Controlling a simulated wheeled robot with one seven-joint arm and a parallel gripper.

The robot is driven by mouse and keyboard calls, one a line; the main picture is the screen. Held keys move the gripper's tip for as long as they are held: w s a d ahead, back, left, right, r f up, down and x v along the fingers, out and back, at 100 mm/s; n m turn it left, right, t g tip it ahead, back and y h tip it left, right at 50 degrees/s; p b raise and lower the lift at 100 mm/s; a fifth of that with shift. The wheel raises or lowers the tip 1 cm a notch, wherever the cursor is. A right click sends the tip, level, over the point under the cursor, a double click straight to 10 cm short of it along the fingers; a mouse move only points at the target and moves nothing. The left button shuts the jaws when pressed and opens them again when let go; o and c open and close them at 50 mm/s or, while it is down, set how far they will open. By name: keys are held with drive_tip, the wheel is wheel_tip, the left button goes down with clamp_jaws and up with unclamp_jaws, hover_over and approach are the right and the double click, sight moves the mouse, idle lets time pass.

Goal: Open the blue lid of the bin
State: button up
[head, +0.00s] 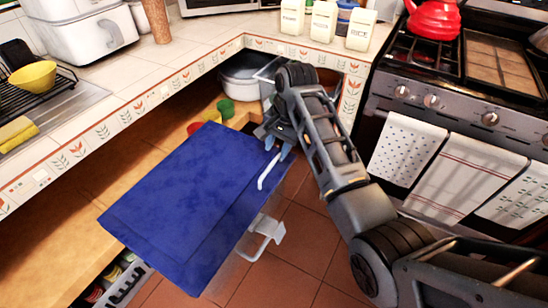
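The bin's blue lid (185,195) is a large flat slab in the middle of the head view and looks closed. A white curved handle (268,172) is at its right edge. A white bracket-like part (265,236) sticks out lower down at the bin's front side. My gripper (278,147) points down at the lid's far right corner, just beyond the upper end of the curved handle. Its two fingertips look apart with nothing between them. I cannot tell whether they touch the lid or handle. Most of the bin's body is hidden under the lid.
A tiled counter (120,105) runs behind, above a wooden shelf (60,225) with green and red cups (225,107) and a grey pot (243,75). A stove with towels (455,170) stands at right. Free tiled floor (290,260) lies before the bin.

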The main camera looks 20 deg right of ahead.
sight(273, 163)
drive_tip(key=shift+w+a+f, duration=0.1)
drive_tip(key=shift+w+f, duration=0.05)
drive_tip(key=shift+f, duration=0.75)
drive_tip(key=shift+w+a+f, duration=0.1)
drive_tip(key=shift+w+f, duration=0.05)
drive_tip(key=shift+f, duration=0.7)
drive_tip(key=shift+w+a+f, duration=0.1)
drive_tip(key=shift+w+f, duration=0.05)
drive_tip(key=shift+f, duration=0.75)
drive_tip(key=shift+c, duration=0.4)
clamp_jaws()
